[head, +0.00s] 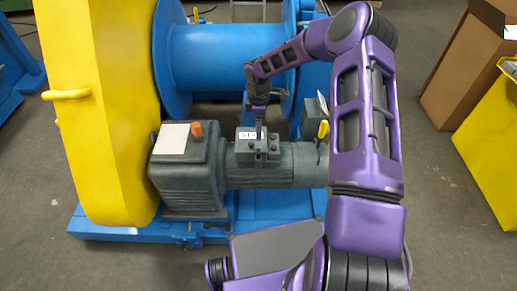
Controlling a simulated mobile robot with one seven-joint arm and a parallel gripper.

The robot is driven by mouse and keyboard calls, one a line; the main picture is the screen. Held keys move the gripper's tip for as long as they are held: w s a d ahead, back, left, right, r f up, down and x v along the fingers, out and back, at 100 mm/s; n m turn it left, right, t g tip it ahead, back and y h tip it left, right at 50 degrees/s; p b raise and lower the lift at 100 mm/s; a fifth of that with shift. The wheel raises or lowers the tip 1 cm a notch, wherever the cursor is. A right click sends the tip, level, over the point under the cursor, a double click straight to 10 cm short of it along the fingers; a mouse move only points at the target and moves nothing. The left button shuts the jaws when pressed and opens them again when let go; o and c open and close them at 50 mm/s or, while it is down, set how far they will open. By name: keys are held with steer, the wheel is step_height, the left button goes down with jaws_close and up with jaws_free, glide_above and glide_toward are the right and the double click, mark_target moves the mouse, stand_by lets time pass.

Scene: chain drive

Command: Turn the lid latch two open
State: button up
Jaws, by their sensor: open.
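My gripper (261,121) points down just above a small grey box (257,150) with a white label, on top of the grey motor. Its fingers are dark and small here; I see nothing held between them. I cannot tell whether they touch the box. No part is marked as lid latch two. A yellow handle (66,94) sticks out from the side of the yellow guard (98,75). A yellow lever (323,129) stands at the right end of the motor, left of my arm. An orange knob (197,128) stands on the gearbox.
The grey gearbox (187,180) and motor sit on a blue base (130,229). A blue drum (222,58) lies behind. A cardboard box (468,60) and a yellow bin (490,150) stand at right. My arm hides part of the machine's right side.

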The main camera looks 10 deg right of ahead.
mark_target(259, 151)
step_height(259, 151, down, 12)
steer(key=shift+f+b, duration=0.1)
steer(key=shift+b, duration=0.3)
jaws_close()
